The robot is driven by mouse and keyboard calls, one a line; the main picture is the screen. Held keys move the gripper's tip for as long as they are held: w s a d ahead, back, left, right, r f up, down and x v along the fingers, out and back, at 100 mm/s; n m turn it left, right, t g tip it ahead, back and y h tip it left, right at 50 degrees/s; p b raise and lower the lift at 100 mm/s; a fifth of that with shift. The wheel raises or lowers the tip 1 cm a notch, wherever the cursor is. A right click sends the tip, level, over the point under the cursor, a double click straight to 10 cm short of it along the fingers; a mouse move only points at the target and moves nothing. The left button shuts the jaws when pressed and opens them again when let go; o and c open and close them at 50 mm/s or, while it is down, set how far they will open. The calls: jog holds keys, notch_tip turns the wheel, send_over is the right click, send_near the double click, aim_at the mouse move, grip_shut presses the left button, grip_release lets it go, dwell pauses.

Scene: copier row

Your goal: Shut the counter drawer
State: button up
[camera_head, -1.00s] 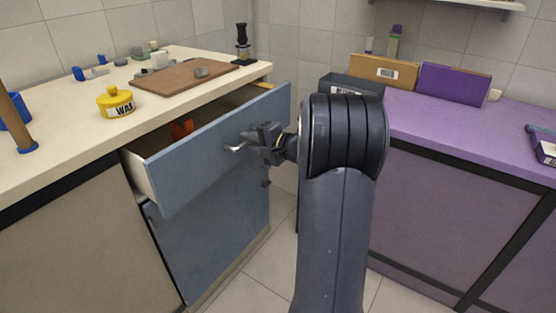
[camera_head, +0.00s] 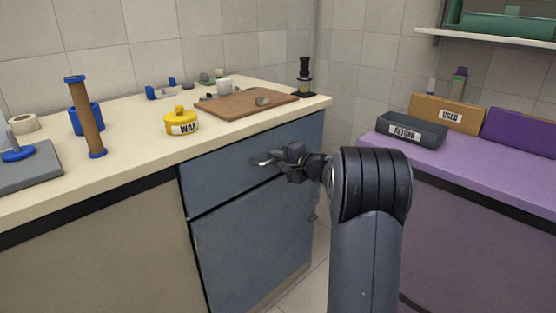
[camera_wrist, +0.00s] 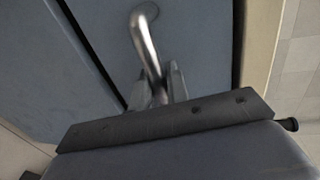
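The counter drawer (camera_head: 225,168) has a blue-grey front and sits flush, or nearly so, in the cream-topped counter in the head view. Its front fills much of the wrist view (camera_wrist: 75,65). Its curved metal handle (camera_head: 264,161) shows at the middle of the front. My gripper (camera_head: 284,159) is at the handle. In the wrist view the handle (camera_wrist: 147,45) runs down between my two fingers (camera_wrist: 156,88), which appear closed on it. The fingertips' contact is partly hidden.
A blue cupboard door (camera_head: 255,245) is below the drawer. The countertop holds a yellow tub (camera_head: 181,123), a brown board (camera_head: 245,104) and a brown post (camera_head: 86,118). A purple counter (camera_head: 470,174) with a dark tray (camera_head: 412,130) stands right, beyond my arm.

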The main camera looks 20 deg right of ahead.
jog(key=o, duration=0.3)
jog(key=shift+o, duration=0.2)
jog(key=v, duration=1)
jog(key=shift+s+d+p, duration=0.25)
jog(key=shift+s+p, duration=0.1)
jog(key=shift+p, duration=0.1)
jog(key=shift+w, duration=0.1)
jog(key=b+x, duration=0.1)
jog(key=x, duration=1)
jog(key=shift+s+d, duration=0.15)
jog(key=shift+s, duration=0.45)
